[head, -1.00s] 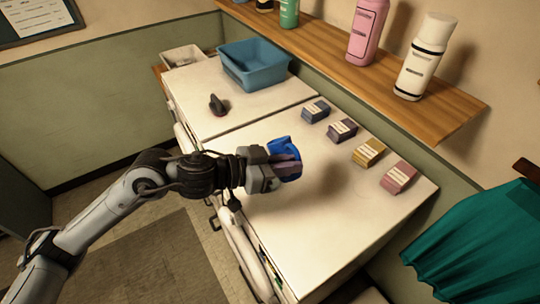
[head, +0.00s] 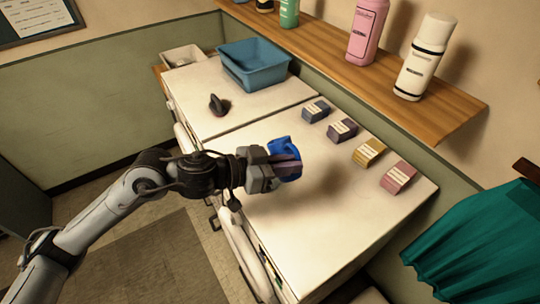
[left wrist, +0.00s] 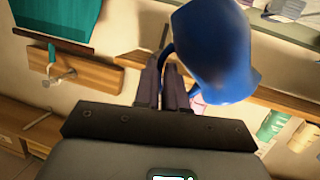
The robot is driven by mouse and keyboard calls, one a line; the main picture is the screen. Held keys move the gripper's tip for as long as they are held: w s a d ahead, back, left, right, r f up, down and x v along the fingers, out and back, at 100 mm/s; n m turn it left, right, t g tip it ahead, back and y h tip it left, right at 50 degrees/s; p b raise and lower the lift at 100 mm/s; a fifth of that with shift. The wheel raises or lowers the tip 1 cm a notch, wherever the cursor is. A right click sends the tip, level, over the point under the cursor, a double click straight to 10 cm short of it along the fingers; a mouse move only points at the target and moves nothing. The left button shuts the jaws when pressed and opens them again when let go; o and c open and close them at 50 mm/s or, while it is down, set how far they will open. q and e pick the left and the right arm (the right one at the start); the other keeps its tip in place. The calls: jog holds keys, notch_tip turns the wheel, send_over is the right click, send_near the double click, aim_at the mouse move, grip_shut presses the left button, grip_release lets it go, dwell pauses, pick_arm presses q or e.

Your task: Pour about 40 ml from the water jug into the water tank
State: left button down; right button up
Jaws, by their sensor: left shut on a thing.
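The blue water jug (head: 281,145) is in the grip of my left gripper (head: 286,168), held above the near white cabinet top. The gripper's fingers cover part of the jug in the head view. In the left wrist view the jug (left wrist: 212,50) appears large and tilted, with its handle side between the dark fingers (left wrist: 163,85). Its contents are hidden. I cannot tell which thing is the water tank; no tank is plainly recognizable. My right gripper is not in view.
Several small labelled boxes, including a pink one (head: 398,177), line the back of the white top (head: 330,225). A blue tub (head: 252,75), a grey bin (head: 183,59) and a dark handled object (head: 218,104) stand farther away. A wooden shelf (head: 330,62) holds bottles.

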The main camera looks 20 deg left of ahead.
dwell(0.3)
pick_arm(q)
jog(key=shift+s+d+f+m+t+y+b, duration=0.25)
jog(key=shift+s+d+f+m+y+b, duration=0.55)
jog(key=shift+f+b, duration=1.3)
jog(key=shift+w+d+f+m+t+y+b, duration=0.15)
jog(key=shift+d+f+m+t+b, duration=0.2)
jog(key=shift+f+m+b, duration=1.3)
jog(key=shift+s+d+f+m+t+y+b, duration=0.2)
jog(key=shift+s+d+f+m+y+b, duration=0.35)
jog(key=shift+f+b, duration=2)
jog(key=shift+f+p, duration=0.55)
